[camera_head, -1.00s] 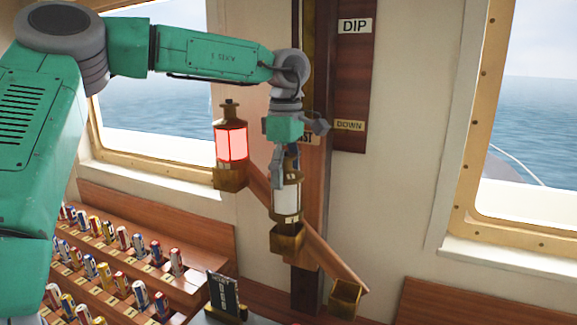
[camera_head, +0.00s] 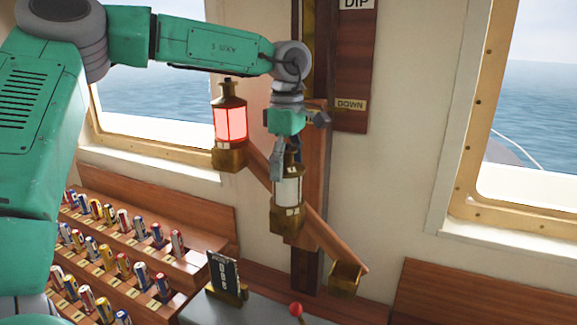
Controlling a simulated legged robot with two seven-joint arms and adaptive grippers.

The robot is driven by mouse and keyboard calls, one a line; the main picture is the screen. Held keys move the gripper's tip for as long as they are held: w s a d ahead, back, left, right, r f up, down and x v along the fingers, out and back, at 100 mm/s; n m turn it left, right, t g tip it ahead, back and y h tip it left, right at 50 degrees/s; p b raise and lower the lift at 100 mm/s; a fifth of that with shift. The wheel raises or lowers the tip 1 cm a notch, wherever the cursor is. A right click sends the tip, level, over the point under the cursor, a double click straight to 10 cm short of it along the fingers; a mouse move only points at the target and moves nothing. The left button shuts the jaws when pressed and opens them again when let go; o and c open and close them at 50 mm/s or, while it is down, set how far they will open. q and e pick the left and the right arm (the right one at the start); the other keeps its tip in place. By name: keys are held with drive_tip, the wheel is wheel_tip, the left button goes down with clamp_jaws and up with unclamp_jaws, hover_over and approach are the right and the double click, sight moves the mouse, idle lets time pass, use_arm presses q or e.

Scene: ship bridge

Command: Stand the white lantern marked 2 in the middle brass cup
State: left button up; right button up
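The white lantern (camera_head: 288,190) stands upright with its lower end at the middle brass cup (camera_head: 286,225) on the sloping wooden rail. A small label shows near its base, too small to read. My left gripper (camera_head: 285,162) reaches down from above and is shut on the lantern's top. One grey finger shows at the left of the top; the other is mostly hidden. Whether the lantern's base rests on the cup floor is hidden by the cup wall. My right gripper is out of view.
A lit red lantern (camera_head: 230,122) stands in the upper left brass cup (camera_head: 228,157). The lower right brass cup (camera_head: 345,279) looks empty. Wooden racks (camera_head: 200,262) with several small coloured cylinders lie at lower left. A red-knobbed lever (camera_head: 296,309) rises from the grey console.

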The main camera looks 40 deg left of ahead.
use_arm(q)
drive_tip(key=shift+s, duration=0.1)
wheel_tip(320, 180, up, 12)
drive_tip(key=shift+f, duration=0.1)
idle(0.5)
drive_tip(key=shift+a, duration=0.1)
idle(0.4)
